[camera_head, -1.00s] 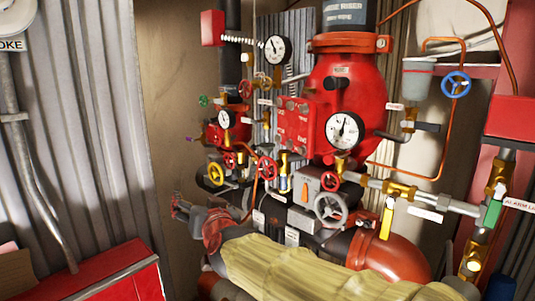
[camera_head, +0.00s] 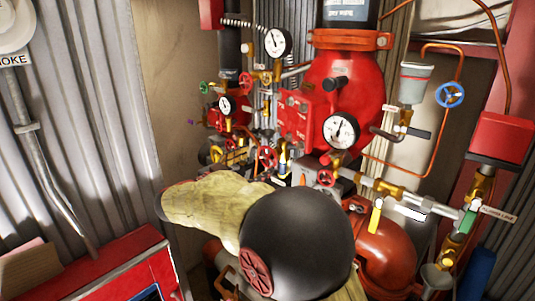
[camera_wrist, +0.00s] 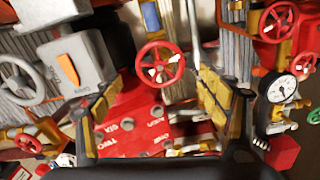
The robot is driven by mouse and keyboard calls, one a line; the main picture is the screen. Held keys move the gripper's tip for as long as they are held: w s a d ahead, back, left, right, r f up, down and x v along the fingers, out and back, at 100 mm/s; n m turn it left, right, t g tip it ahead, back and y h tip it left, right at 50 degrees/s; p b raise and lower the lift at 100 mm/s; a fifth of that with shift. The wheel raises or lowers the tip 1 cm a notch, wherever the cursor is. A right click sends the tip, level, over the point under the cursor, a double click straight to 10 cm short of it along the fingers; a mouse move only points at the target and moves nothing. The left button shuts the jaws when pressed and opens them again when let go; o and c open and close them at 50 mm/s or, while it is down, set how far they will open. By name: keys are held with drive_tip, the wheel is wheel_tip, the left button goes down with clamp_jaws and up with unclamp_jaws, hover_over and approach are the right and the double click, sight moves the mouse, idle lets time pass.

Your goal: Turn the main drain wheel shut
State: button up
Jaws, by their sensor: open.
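No label naming the main drain is readable, so I cannot tell which handwheel it is. In the wrist view a red handwheel (camera_wrist: 160,64) shows beyond and between the fingers of my gripper (camera_wrist: 152,102), which is open and empty. The wheel appears apart from the fingers. A grey handwheel (camera_wrist: 22,84) is at the left of the wrist view, beside a grey box with an orange mark (camera_wrist: 72,68). In the head view a red handwheel (camera_head: 267,158) shows just above my arm. My arm hides the gripper and the grey wheel there.
Pipes and valves crowd the riser. A gauge (camera_head: 341,131), a blue handwheel (camera_head: 450,95) and a yellow lever (camera_head: 376,215) are at the right. A red cabinet (camera_head: 100,275) stands lower left. In the wrist view, another red wheel (camera_wrist: 278,22) and a gauge (camera_wrist: 282,89) are at the right.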

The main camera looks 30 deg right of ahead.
sight(266, 156)
drive_tip(key=x, duration=0.6)
drive_tip(key=shift+p, duration=0.3)
drive_tip(key=shift+c, duration=1.3)
drive_tip(key=c, duration=0.9)
